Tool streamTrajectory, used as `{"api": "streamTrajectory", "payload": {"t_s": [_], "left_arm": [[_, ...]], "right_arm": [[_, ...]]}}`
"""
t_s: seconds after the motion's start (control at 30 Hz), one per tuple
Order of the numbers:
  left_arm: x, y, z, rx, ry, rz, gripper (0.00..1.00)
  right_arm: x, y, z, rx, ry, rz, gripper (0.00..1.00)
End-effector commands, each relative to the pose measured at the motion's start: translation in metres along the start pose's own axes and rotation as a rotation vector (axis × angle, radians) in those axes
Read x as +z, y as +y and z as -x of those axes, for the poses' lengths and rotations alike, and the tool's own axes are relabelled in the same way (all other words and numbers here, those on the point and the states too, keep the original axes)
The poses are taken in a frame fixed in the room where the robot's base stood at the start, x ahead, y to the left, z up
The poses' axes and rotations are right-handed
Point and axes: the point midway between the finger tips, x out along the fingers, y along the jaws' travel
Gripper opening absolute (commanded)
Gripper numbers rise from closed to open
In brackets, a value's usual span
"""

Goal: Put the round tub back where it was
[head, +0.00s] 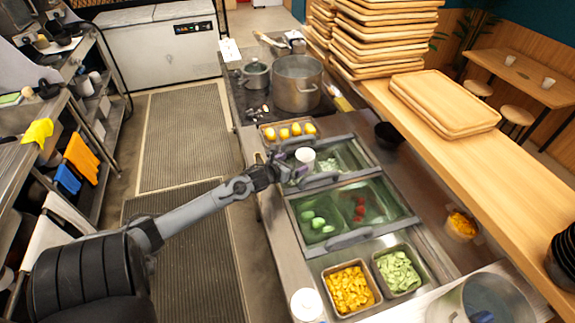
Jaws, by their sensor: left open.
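My left gripper (290,168) reaches in from the left, low over the counter, and is open. Whether its fingers touch the tub is too small to tell. A second white round container (306,304) stands at the counter's front edge, and a clear round tub with orange food (461,226) stands at the right. My right gripper does not show.
The lower section (396,206) holds green and red toppings. Square pans of orange cubes (351,288) and green pieces (397,271) sit nearer. A tray of yellow items (288,131), a large pot (297,84) and a black bowl (388,135) stand beyond. Wooden trays (445,102) line the right shelf.

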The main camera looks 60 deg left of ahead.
Motion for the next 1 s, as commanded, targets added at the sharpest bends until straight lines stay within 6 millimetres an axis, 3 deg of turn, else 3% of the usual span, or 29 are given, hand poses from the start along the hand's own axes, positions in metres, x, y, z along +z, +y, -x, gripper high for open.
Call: {"api": "streamTrajectory", "payload": {"t_s": [0.33, 1.0], "left_arm": [[0.0, 0.001, 0.025, 0.001, 0.0, 0.0, 1.0], [0.0, 0.0, 0.026, 0.001, 0.0, 0.0, 1.0]], "right_arm": [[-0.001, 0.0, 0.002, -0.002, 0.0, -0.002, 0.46], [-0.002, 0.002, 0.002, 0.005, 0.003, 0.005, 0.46]]}}
